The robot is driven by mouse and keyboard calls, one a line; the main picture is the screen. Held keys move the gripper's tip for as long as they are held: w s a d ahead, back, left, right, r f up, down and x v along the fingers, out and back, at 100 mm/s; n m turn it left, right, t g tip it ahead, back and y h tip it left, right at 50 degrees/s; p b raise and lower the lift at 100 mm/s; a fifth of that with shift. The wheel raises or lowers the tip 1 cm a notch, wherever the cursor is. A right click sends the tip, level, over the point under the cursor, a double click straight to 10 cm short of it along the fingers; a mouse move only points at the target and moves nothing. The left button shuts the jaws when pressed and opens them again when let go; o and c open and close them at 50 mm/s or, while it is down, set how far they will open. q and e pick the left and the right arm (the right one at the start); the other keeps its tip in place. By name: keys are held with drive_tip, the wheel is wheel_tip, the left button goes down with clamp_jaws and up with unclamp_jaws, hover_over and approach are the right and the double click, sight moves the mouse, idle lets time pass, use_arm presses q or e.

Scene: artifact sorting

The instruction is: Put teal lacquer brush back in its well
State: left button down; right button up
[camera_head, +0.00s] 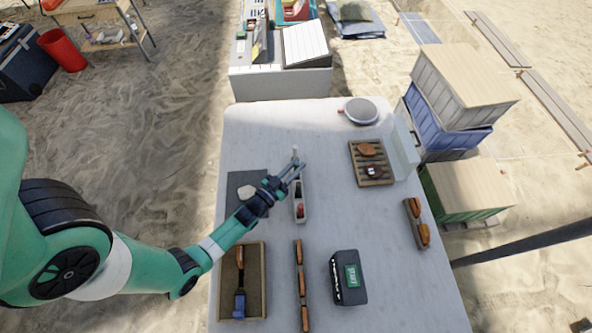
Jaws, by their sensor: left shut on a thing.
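My left gripper (292,173) is at the upper middle of the table, over the far end of a narrow pale holder (299,208). It is shut on a slim, pale, brush-like piece (295,153) that stands up past the fingertips. This piece is too small for me to confirm a teal colour, and its lower end is hidden. The holder has a red item (300,211) in its near part. I cannot tell whether the held piece touches the holder. My right gripper is not in view.
A dark mat (235,190) with a pale stone (247,192) lies under my left wrist. A wooden tray (256,250) holds a blue brush (239,302). A slatted rack (378,181), a narrow rack (299,255) and a black box (348,278) stand apart.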

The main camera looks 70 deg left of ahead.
use_arm(q)
drive_tip(key=shift+f, duration=0.3)
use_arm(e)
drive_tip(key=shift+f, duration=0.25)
use_arm(q)
drive_tip(key=shift+f, duration=0.15)
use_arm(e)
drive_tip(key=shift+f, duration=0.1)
use_arm(q)
drive_tip(key=shift+f, duration=0.15)
drive_tip(key=c, duration=0.8)
unclamp_jaws()
drive_tip(key=shift+r, duration=0.35)
drive_tip(key=p+v, duration=0.1)
drive_tip(key=v, duration=0.3)
drive_tip(key=shift+f, duration=0.1)
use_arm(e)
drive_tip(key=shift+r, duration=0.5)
